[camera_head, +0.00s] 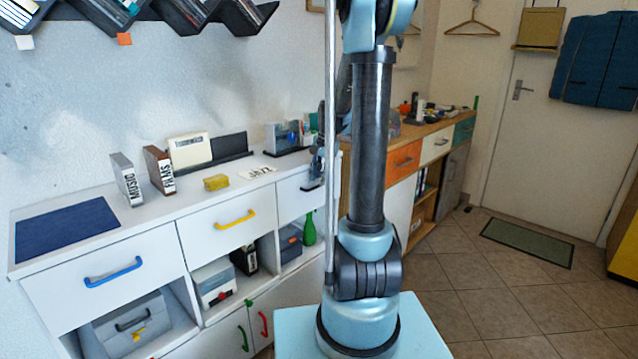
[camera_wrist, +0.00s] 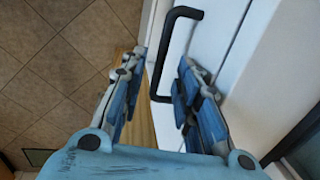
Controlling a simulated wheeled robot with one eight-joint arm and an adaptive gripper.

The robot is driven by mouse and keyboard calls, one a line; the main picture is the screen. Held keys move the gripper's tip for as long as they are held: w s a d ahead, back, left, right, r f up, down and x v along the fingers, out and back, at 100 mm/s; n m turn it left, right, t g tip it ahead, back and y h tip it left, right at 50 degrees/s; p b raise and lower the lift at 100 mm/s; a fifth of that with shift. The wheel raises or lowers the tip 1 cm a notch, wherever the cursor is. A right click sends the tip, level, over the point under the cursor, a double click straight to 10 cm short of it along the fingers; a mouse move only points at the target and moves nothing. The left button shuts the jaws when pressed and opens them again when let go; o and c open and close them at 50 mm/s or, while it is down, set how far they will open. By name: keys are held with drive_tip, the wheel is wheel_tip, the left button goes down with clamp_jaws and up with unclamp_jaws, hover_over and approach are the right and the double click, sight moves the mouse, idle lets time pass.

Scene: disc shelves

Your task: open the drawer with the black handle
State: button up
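The drawer with the black handle has a white front (camera_head: 290,200) at the right end of the white cabinet in the head view. Its front also shows in the wrist view (camera_wrist: 218,30). The black handle (camera_wrist: 170,48) is a bar seen between my two fingers in the wrist view. My gripper (camera_wrist: 163,75) is open, with one finger on each side of the handle and a visible gap to each. In the head view my gripper (camera_head: 318,167) is at this drawer, partly hidden by my arm, which makes the handle hard to see there.
Drawers with a blue handle (camera_head: 113,272) and a yellow handle (camera_head: 235,220) lie to the left, both shut. A green bottle (camera_head: 309,229) stands in the open shelf below. A wooden cabinet (camera_head: 436,131) stands to the right.

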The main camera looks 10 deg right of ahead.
drive_tip(key=shift+w+a+f, duration=0.15)
drive_tip(key=shift+f, duration=1)
clamp_jaws()
drive_tip(key=shift+a, duration=0.2)
drive_tip(key=shift+d, duration=0.1)
